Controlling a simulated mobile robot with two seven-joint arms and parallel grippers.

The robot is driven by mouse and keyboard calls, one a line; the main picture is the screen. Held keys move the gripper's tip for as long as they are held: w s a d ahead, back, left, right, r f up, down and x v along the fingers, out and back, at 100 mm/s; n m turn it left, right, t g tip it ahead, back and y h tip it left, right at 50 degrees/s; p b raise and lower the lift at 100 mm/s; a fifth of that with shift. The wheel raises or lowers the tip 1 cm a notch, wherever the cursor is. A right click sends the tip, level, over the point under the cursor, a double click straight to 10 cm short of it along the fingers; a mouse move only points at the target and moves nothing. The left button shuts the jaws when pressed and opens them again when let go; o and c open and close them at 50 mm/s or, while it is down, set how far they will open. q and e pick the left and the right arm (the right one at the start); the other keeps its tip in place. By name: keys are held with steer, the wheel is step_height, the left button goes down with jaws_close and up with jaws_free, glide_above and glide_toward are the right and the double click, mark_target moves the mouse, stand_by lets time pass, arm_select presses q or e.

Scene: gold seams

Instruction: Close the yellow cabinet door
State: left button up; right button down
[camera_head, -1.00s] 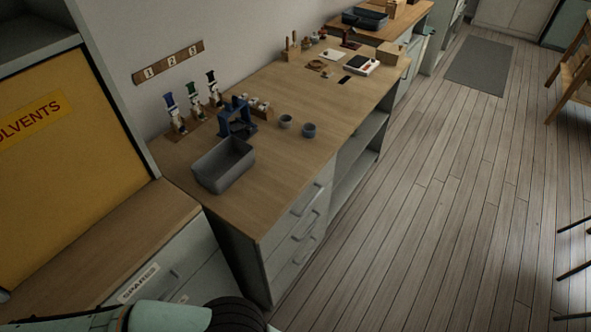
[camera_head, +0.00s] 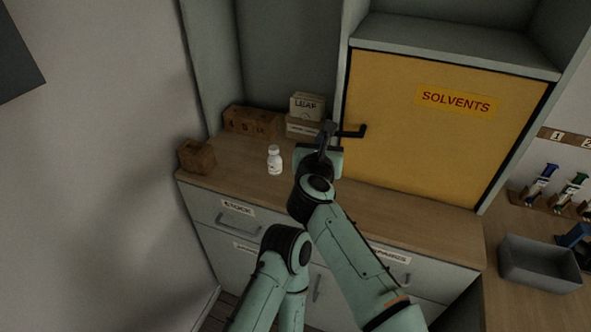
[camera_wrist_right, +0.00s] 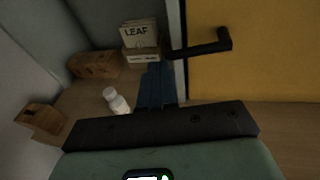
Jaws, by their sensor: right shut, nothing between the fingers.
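The yellow cabinet door (camera_head: 440,135), marked SOLVENTS, fills its grey frame and looks flush or nearly flush; I cannot tell whether it is latched. Its black lever handle (camera_head: 352,131) is at the door's left edge. In the right wrist view the yellow door (camera_wrist_right: 265,60) is on the right with its handle (camera_wrist_right: 205,48) pointing left. My right gripper (camera_head: 327,130) is shut and empty, just left of the handle, in front of the grey upright; a small gap or contact with the handle cannot be told. In the right wrist view its fingers (camera_wrist_right: 156,85) are together. My left gripper is not in view.
A grey bin (camera_head: 540,264) is at right. The counter before the door is clear.

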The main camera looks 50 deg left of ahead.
arm_select(q)
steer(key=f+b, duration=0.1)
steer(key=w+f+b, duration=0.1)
steer(key=b, duration=0.1)
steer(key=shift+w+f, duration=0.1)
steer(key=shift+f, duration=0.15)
arm_select(e)
steer(key=s+a+v, duration=0.1)
steer(key=a+v, duration=0.1)
steer(key=v, duration=0.7)
steer(key=shift+s+d, duration=0.25)
steer(key=shift+s, duration=0.25)
steer(key=shift+r, duration=0.1)
